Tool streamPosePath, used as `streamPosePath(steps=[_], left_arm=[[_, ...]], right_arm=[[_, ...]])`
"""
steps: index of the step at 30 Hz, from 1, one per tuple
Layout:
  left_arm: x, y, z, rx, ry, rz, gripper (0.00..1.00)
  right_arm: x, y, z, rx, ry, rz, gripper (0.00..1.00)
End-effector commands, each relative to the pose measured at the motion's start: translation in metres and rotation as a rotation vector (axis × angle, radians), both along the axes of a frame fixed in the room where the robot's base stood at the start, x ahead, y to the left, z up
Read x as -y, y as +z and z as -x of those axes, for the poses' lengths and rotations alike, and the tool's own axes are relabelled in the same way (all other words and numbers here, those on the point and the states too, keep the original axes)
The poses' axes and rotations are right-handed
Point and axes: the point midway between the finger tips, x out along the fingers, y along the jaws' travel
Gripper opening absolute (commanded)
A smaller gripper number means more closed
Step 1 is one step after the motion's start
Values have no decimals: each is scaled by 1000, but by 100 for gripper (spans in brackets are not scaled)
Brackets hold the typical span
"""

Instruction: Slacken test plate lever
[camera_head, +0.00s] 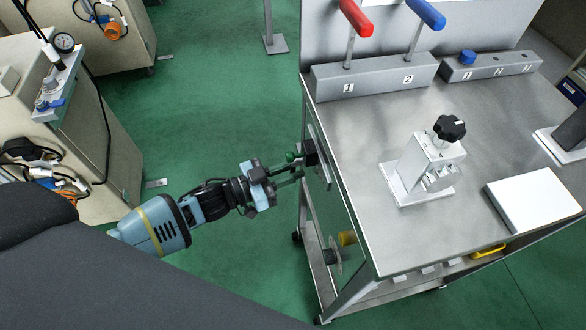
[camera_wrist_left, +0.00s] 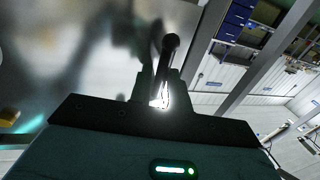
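My left gripper (camera_head: 297,166) is at the left side of the metal cart, its green finger parts reaching toward a black block (camera_head: 309,152) on a small upright plate (camera_head: 320,160). The finger ends are at or very near the block. Whether they touch it or close on anything is unclear. In the left wrist view, a dark rod with a rounded end (camera_wrist_left: 170,42) stands up in front of the gripper's dark mount, before a blurred grey surface. I cannot tell whether it is the lever or a finger. My right gripper is in neither view.
The cart top (camera_head: 340,140) carries a clamp fixture (camera_head: 428,168) with a black knob, a white block (camera_head: 533,200), and a grey rail with red (camera_head: 356,18) and blue (camera_head: 427,14) handles. Open green floor lies left of the cart. A beige cabinet (camera_head: 100,150) stands further left.

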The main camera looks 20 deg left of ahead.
Motion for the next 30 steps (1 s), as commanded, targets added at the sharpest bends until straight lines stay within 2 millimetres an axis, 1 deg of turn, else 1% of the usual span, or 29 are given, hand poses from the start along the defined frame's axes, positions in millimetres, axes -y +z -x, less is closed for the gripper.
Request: streamPosePath(steps=[3, 11, 12, 16, 26, 30], left_arm=[[4, 0, -5, 1, 0, -1, 19], [6, 0, -6, 1, 0, -1, 19], [6, 0, -6, 0, 0, 0, 17], [6, 0, -6, 0, 0, 0, 0], [6, 1, -6, -1, 0, 1, 0], [6, 1, -5, -20, 0, 14, 0]], right_arm=[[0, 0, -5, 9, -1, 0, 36], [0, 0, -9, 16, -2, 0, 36], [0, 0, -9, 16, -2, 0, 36], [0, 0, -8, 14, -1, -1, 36], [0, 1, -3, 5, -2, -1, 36], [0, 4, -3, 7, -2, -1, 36]])
